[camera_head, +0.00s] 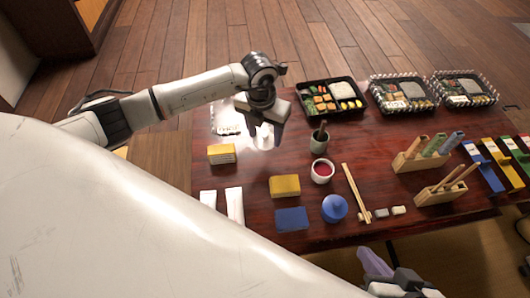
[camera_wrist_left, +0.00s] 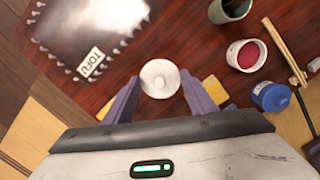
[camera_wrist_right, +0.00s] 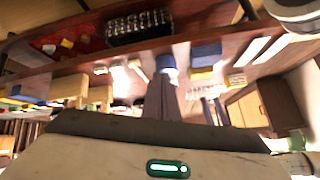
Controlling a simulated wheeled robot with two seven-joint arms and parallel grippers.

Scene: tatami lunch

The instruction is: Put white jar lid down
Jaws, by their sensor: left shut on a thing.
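The white jar lid (camera_wrist_left: 160,78), round with a small knob, sits between the fingers of my left gripper (camera_wrist_left: 161,92). In the head view the lid (camera_head: 263,139) is partly hidden under my left gripper (camera_head: 267,122), over the left part of the dark red table (camera_head: 255,195). I cannot tell whether the lid touches the table. An open white jar (camera_head: 321,172) with red contents stands to the right of it, and also shows in the left wrist view (camera_wrist_left: 246,55). My right gripper (camera_wrist_right: 163,98) looks shut and empty, low by the table's front edge.
A tofu pack (camera_wrist_left: 80,35) lies beside the lid. A bento box (camera_head: 331,98) is at the back. Bare table shows between the lid and the yellow boxes.

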